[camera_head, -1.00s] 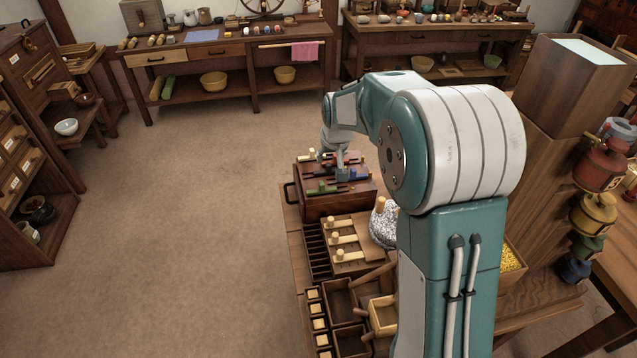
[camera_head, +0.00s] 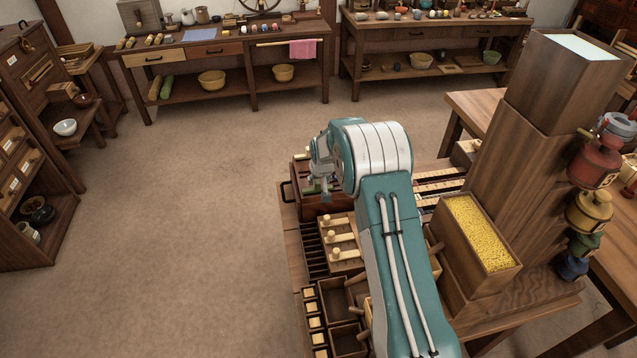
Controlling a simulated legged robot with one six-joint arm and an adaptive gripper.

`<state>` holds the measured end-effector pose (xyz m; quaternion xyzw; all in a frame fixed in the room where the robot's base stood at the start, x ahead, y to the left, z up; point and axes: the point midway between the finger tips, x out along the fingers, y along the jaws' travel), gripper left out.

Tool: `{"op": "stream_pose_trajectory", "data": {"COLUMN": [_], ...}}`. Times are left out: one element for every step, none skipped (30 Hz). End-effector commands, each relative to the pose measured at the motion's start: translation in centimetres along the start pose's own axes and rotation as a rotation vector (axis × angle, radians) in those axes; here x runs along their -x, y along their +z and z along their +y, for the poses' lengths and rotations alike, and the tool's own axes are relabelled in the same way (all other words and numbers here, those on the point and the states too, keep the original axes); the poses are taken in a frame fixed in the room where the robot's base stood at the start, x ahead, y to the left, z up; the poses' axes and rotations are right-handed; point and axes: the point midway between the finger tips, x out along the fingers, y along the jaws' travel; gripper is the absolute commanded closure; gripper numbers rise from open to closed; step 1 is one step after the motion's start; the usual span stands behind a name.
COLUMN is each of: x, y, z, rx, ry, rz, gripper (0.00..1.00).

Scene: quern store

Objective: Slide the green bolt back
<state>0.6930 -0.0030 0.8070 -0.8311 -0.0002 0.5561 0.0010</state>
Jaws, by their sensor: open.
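A dark wooden box (camera_head: 309,206) with bolts on its top stands at the far end of the bench. A small part of the green bolt (camera_head: 311,191) shows on the box top, at the left of my gripper. My gripper (camera_head: 325,192) points down over the near left part of the box top, close to the green bolt. Its jaws are open, but the fingers are small here, and I cannot tell whether they touch the bolt. My arm hides the right part of the box top and most of the other bolts.
A board with pale pegs (camera_head: 340,238) lies in front of the box. Small compartments (camera_head: 313,322) line the bench's near left. A bin of yellow grain (camera_head: 481,233) stands at the right beside a tall wooden post (camera_head: 515,160). The floor at the left is clear.

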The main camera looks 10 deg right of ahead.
Motion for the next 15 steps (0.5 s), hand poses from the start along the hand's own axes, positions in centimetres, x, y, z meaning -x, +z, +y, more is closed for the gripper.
{"op": "stream_pose_trajectory", "data": {"x": [-0.7,-1.0,-1.4,-1.6,-1.7,-1.9,-1.9,-2.0,-2.0,-2.0,-2.0,-2.0,-2.0,-2.0,-2.0], "y": [0.0,0.0,0.0,0.0,0.0,0.0,0.0,0.0,0.0,0.0,0.0,0.0,0.0,0.0,0.0], "z": [-0.1,-0.1,-0.1,-0.1,-0.1,-0.1,-0.1,-0.1,-0.1,-0.1,-0.1,-0.1,-0.1,-0.1,-0.1], "rx": [0.001,0.001,0.001,0.001,0.001,0.001,0.001,0.001,0.001,0.001,0.001,0.001,0.001,0.001,0.001], "ry": [0.0,0.0,0.0,0.0,0.0,0.0,0.0,0.0,0.0,0.0,0.0,0.0,0.0,0.0,-0.001], "rz": [-0.001,0.0,-0.001,-0.001,0.0,0.0,0.0,0.001,0.001,0.001,0.001,0.001,0.0,0.001,0.0], "gripper": [0.43,0.43,0.43,0.43,0.43,0.43,0.43,0.43,0.43,0.43,0.43,0.43,0.43,0.43,0.52]}}
